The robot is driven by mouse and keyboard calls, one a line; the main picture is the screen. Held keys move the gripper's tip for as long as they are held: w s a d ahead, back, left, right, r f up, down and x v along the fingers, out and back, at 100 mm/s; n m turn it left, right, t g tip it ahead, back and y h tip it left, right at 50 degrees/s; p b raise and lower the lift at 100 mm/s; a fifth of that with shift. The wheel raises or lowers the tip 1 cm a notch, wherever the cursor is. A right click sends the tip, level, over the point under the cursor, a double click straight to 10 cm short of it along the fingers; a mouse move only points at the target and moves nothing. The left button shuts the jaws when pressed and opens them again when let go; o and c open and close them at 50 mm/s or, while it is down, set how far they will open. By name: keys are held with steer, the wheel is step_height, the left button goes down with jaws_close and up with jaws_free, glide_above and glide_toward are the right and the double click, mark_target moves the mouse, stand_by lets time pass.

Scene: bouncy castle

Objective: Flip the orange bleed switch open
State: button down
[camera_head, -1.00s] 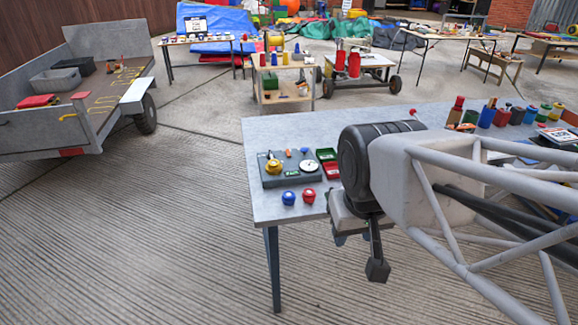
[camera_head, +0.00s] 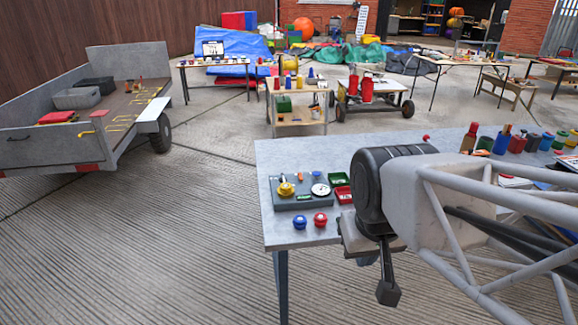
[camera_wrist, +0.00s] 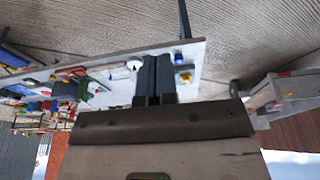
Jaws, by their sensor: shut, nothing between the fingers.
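A grey panel (camera_head: 281,205) lies on the near-left end of the grey table in the head view. It carries a yellow knob (camera_head: 286,188), a round white dial (camera_head: 320,190) and small levers along its back edge. A small orange lever (camera_head: 300,177), likely the bleed switch, stands there; its position is too small to read. My gripper (camera_head: 388,292) hangs right of the panel, off the table's front edge and apart from the panel. In the wrist view my gripper (camera_wrist: 155,58) is shut and empty. Its dark fingers hide part of the panel there.
A blue knob (camera_head: 299,222) and a red knob (camera_head: 320,219) sit in front of the panel. Red and green bins (camera_head: 344,194) stand to its right. Several bottles and cups line the table's far right. Concrete floor left of the table is clear.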

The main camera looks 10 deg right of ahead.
mark_target(299, 175)
steer(key=w+t, duration=0.1)
steer(key=w, duration=3.2)
steer(key=w+f, duration=0.5)
steer(key=w, duration=0.5)
steer(key=w+d+f+t, duration=0.1)
steer(key=w+f, duration=0.4)
steer(key=w, duration=0.5)
steer(key=w+d+f, duration=0.1)
steer(key=w+f, duration=0.4)
steer(key=w, duration=0.5)
steer(key=shift+w, duration=0.2)
steer(key=shift+f, duration=0.15)
steer(key=shift+w+x, duration=0.15)
steer(key=shift+x, duration=3.25)
steer(key=shift+w+x, duration=0.15)
steer(key=shift+x, duration=3.25)
steer(key=shift+w, duration=0.1)
